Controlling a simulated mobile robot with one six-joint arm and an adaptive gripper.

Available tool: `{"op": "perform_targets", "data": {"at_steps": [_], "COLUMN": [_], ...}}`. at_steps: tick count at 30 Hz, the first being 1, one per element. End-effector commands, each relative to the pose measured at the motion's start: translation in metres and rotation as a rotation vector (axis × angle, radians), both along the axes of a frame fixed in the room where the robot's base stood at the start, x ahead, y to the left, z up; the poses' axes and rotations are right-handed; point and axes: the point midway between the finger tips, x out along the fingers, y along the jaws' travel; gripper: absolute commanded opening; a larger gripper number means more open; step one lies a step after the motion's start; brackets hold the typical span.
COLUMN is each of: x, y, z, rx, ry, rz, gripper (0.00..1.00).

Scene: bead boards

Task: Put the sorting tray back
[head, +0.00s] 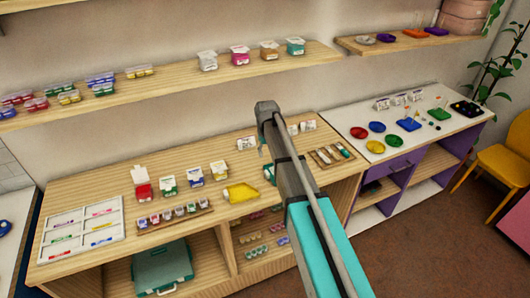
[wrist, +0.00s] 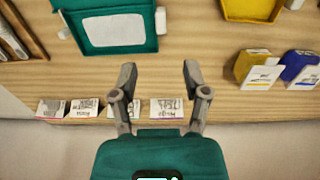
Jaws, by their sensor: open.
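Two shallow trays lie on the long wooden counter, and I cannot tell which one is called the sorting tray. The yellow tray (head: 242,193) has one tapered end and lies in the middle of the counter; its edge also shows at the top right of the wrist view (wrist: 255,10). A teal tray (wrist: 108,30) with a whitish inner panel lies at the upper left of the wrist view; my arm mostly hides it in the head view. My gripper (wrist: 158,72) is open and empty above the counter's back part, between the two trays' sides.
Standing cards (wrist: 167,108) line the counter's back. A yellow box (wrist: 255,68) and a blue box (wrist: 300,68) stand right of my gripper. A wooden rack (head: 332,155) holds tubes. A long shelf (head: 180,80) hangs above. A white compartment board (head: 82,230) lies far left.

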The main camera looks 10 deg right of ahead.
Motion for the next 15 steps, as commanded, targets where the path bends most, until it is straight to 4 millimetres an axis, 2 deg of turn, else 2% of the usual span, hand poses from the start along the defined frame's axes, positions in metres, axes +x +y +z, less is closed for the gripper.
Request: {"op": "perform_targets", "data": {"at_steps": [10, 15], "x": [-0.001, -0.019], "y": [0.000, -0.007], "z": [0.000, 0.000], "rx": [0.000, 0.001], "ry": [0.000, 0.000], "rz": [-0.001, -0.018], "gripper": [0.60, 0.60]}}
